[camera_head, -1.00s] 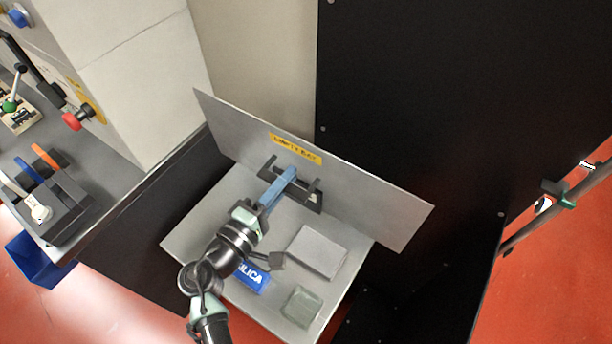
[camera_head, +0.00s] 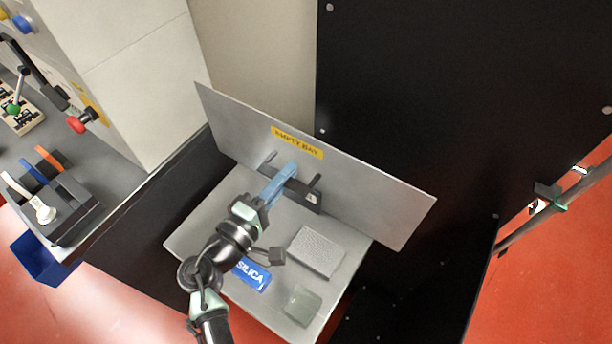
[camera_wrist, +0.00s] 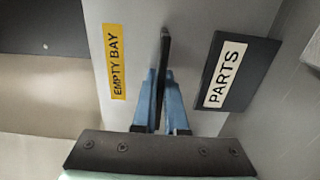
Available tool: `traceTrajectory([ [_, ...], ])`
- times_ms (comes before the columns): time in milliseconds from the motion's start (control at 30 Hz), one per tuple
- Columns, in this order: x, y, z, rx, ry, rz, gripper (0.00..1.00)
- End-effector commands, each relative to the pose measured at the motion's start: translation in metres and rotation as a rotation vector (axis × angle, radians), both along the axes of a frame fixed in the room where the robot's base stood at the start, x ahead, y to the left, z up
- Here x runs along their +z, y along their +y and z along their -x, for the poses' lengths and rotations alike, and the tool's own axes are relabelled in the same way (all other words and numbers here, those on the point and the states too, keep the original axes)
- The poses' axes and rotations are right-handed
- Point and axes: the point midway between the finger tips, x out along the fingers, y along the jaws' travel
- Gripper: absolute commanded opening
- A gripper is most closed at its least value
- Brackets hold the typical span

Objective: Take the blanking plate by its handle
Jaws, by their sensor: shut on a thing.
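The blanking plate (camera_head: 375,200) is a large grey sheet standing upright at the back of a small shelf, with a yellow "EMPTY BAY" label (camera_head: 297,143). Its black bar handle (camera_head: 303,195) stands out from its face. My gripper (camera_head: 290,170) reaches the handle, and its blue fingers overlap the bar. In the wrist view the blue fingers (camera_wrist: 160,95) lie on both sides of the dark handle bar (camera_wrist: 164,70), shut on it. The plate also shows in the wrist view (camera_wrist: 145,40), with the label (camera_wrist: 115,62) beside the bar. The fingers hide part of the handle.
The shelf (camera_head: 205,215) carries a blue "SILICA" packet (camera_head: 252,274), a grey block (camera_head: 317,252) and a pale clear box (camera_head: 301,306). A dark "PARTS" plaque (camera_wrist: 224,75) is close right of the fingers. A black cabinet wall (camera_head: 430,90) stands behind.

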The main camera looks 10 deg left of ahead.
Motion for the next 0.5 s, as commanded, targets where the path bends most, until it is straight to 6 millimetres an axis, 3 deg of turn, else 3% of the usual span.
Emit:
traceTrajectory([
  [500, 0.019, 0.005, 0.0, 0.01, -0.008, -0.001, 0.0],
])
